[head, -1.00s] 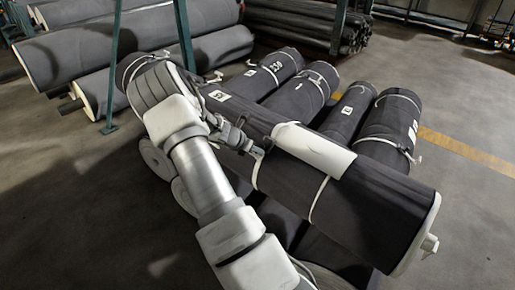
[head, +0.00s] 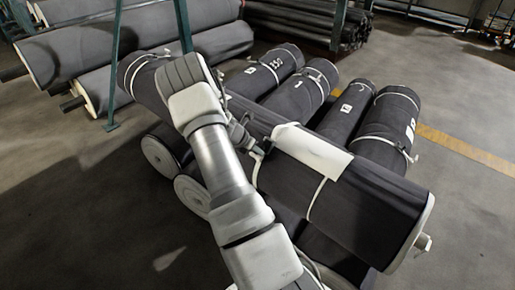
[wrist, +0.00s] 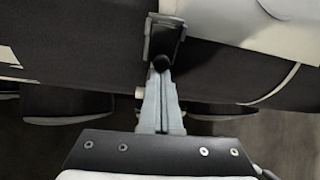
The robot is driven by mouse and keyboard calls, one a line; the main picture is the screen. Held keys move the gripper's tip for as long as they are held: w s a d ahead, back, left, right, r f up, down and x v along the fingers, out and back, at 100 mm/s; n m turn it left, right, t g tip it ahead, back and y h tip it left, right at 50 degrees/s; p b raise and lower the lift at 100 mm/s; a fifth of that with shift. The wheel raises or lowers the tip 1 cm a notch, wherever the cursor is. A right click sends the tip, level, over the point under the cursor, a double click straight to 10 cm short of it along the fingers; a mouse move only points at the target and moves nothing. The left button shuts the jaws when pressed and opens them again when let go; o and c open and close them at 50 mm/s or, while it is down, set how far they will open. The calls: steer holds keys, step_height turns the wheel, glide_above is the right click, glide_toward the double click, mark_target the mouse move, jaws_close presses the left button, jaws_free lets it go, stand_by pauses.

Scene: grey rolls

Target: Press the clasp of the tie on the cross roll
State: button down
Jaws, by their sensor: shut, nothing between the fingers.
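The cross roll (head: 375,210) is a dark grey roll lying diagonally over several other rolls. White ties go around it; one (head: 317,198) is below a white wrap (head: 312,150), and another (head: 256,172) runs down near my gripper (head: 252,147). In the wrist view my gripper (wrist: 162,64) is shut and empty, its narrow fingers pointing at the dark roll surface. A small dark block (wrist: 164,36) is at the fingertips; I cannot tell if it is the clasp, or whether they touch. A white tie (wrist: 278,87) curves at the right there.
Several strapped rolls (head: 385,130) lie under and behind the cross roll. More large rolls (head: 75,55) rest at the upper left, by a green post (head: 114,60). Floor is clear at right, beyond a yellow line (head: 465,153).

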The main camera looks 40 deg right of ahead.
mark_target(263, 146)
steer(key=shift+r+p, duration=0.3)
steer(key=shift+p, duration=0.45)
steer(key=y+p, duration=0.1)
steer(key=p, duration=0.1)
steer(key=shift+d+r+p, duration=0.1)
steer(key=shift+r+p, duration=0.3)
steer(key=y+p, duration=0.1)
steer(key=p, duration=0.1)
steer(key=r+y+p, duration=0.1)
steer(key=p, duration=0.1)
steer(key=shift+d+y+p, duration=0.15)
steer(key=shift+y+p, duration=0.15)
steer(key=shift+d+r+y+p, duration=0.25)
steer(key=shift+r+y+p, duration=0.15)
steer(key=shift+y+p, duration=0.45)
steer(key=shift+d+r+g+y+b, duration=0.3)
steer(key=shift+r+y, duration=0.1)
steer(key=shift+y, duration=0.45)
steer(key=shift+d+r+b, duration=0.6)
steer(key=shift+r, duration=0.1)
steer(key=shift+a+r+p, duration=0.15)
steer(key=shift+r+p, duration=0.3)
steer(key=shift+r, duration=0.25)
